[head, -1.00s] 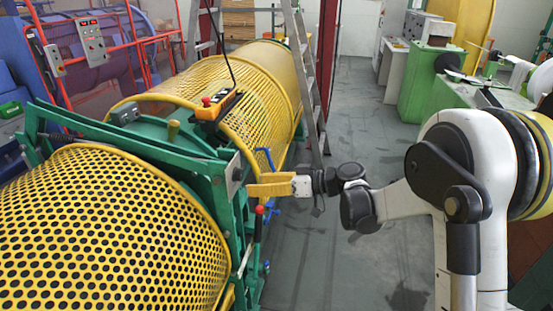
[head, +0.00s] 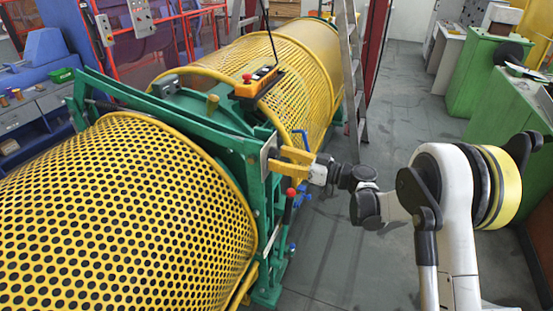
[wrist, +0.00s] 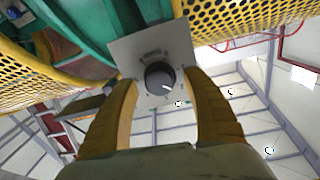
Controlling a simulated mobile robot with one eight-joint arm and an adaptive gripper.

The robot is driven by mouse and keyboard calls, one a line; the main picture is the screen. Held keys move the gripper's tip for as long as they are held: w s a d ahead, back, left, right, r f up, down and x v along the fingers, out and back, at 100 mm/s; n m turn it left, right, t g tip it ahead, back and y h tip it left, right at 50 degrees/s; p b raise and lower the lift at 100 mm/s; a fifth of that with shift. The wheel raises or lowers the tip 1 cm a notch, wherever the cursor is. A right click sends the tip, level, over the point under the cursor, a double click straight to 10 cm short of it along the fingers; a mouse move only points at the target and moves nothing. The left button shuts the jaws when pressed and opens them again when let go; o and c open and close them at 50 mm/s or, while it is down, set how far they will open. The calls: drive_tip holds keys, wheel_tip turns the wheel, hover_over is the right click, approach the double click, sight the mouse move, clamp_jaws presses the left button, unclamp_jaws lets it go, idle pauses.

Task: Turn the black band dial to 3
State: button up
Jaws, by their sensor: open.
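The black dial (wrist: 160,78) sits on a light grey plate (wrist: 125,55) in the wrist view, fixed to the green frame. A white pointer line shows on the dial's face; the scale marks around it are too small to read. My gripper (wrist: 162,85) has yellow fingers, open, one on either side of the dial. I cannot tell whether either finger touches it. In the head view my gripper (head: 282,162) is at the grey plate (head: 268,154) on the right side of the green frame; the dial is hidden there.
A red-knobbed lever (head: 290,193) stands just below my gripper. Blue handles (head: 303,193) are close by on the green frame (head: 255,215). Yellow perforated guards (head: 125,225) flank the frame. The aisle floor (head: 340,255) is clear.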

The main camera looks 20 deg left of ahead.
drive_tip(key=shift+a, duration=0.5)
drive_tip(key=shift+c, duration=0.5)
drive_tip(key=c, duration=1.1)
drive_tip(key=shift+m, duration=0.4)
drive_tip(key=m+b, duration=0.2)
drive_tip(key=m, duration=0.2)
drive_tip(key=shift+w+m+b, duration=0.1)
drive_tip(key=shift+m+b, duration=0.5)
drive_tip(key=shift+m, duration=1.7)
drive_tip(key=shift+g, duration=0.4)
